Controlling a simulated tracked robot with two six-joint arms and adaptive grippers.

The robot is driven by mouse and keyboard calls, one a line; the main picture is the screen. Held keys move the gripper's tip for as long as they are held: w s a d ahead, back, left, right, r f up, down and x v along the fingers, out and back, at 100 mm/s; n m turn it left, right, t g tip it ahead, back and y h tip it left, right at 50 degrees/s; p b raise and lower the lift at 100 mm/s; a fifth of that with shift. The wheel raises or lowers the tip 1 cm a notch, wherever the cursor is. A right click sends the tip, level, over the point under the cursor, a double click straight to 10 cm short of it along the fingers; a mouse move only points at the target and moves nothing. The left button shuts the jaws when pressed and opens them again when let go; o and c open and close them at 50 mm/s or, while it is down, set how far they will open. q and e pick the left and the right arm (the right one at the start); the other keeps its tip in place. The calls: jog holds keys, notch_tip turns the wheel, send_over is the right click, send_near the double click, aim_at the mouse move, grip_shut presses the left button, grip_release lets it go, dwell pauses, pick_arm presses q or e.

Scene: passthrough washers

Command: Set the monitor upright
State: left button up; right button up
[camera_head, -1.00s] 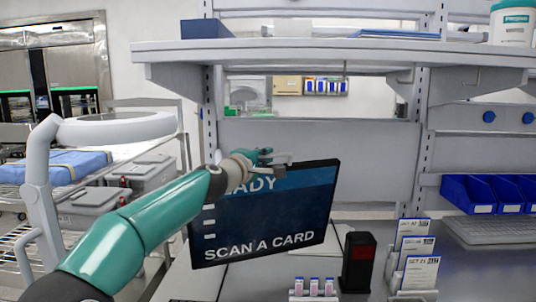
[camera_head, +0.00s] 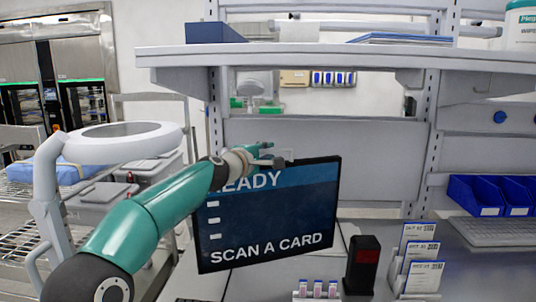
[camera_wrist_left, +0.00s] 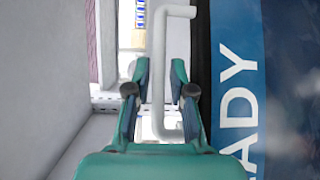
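The monitor (camera_head: 270,225) is a dark blue panel with "READY" and "SCAN A CARD" on it. It stands above the bench in the middle of the head view, close to upright, its picture slightly slanted. My left gripper (camera_head: 275,160) is at its top edge and hides part of "READY". In the left wrist view, a pale bent handle (camera_wrist_left: 158,70) runs between the fingers of my left gripper (camera_wrist_left: 160,88). The fingertips sit close on both sides of it, and the screen lies just to the right. The monitor's mount is hidden. My right gripper is not in view.
A black box with a red window (camera_head: 362,265) stands right of the monitor, with card holders (camera_head: 418,258) beside it. Several small vials (camera_head: 318,289) are in front. A shelf (camera_head: 340,58) runs above. Blue bins (camera_head: 490,195) are at right.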

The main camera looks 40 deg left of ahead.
pick_arm(q)
jog(key=s+d, duration=0.1)
jog(key=s, duration=1)
jog(key=shift+s+d+r, duration=0.2)
jog(key=shift+s, duration=0.15)
